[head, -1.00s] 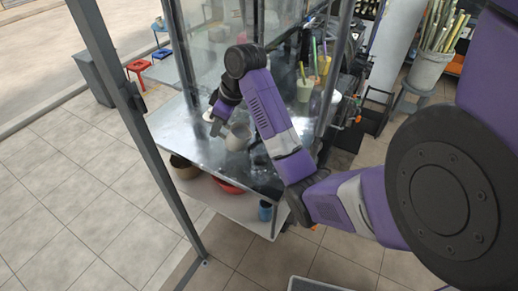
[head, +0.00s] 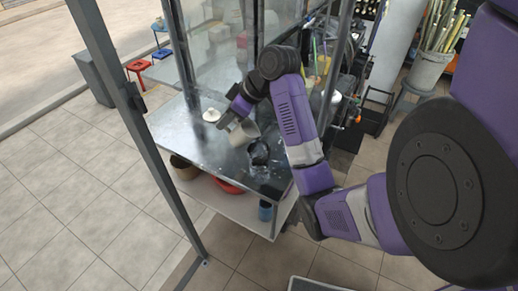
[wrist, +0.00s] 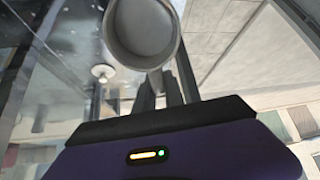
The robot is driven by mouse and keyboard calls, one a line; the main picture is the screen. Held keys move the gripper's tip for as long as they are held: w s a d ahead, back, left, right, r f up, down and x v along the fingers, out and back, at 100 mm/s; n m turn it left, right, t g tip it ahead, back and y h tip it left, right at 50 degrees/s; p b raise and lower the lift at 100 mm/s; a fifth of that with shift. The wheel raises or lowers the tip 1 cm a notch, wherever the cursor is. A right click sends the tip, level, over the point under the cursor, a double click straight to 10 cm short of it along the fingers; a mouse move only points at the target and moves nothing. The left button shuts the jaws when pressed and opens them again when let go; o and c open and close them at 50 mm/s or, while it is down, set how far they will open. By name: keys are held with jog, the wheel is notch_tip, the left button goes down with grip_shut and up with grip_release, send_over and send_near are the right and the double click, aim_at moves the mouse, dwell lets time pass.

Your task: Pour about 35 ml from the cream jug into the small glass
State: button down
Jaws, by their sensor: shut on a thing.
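The cream jug (head: 245,131) is a pale grey, round vessel above the metal counter. My gripper (head: 232,122) is shut on it from the left side in the head view. In the wrist view the jug (wrist: 142,32) shows its round rim and grey inside, with the gripper's fingers (wrist: 167,90) at its near side. I cannot tell how full it is or its exact tilt. The small glass cannot be picked out with certainty. A dark round vessel (head: 258,150) stands on the counter, just below and right of the jug in the picture.
A white round lid-like thing (head: 211,115) lies on the metal counter (head: 190,145), left of the gripper. Glass panels and a metal post (head: 128,110) bound the stall. A red basin (head: 229,187) is on the shelf below. The counter's front left is clear.

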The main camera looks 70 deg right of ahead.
jog(key=shift+s+r+t, duration=0.3)
jog(key=shift+r+t, duration=0.05)
jog(key=shift+t, duration=0.05)
jog(key=shift+w, duration=0.1)
jog(key=shift+w+r, duration=0.15)
jog(key=shift+w, duration=0.15)
dwell(0.4)
jog(key=shift+r+t, duration=0.25)
jog(key=shift+t, duration=0.25)
jog(key=shift+w+a+b, duration=0.15)
jog(key=shift+w+b, duration=0.15)
jog(key=shift+b, duration=0.25)
jog(key=shift+s+t+b, duration=0.1)
jog(key=shift+t+b, duration=0.6)
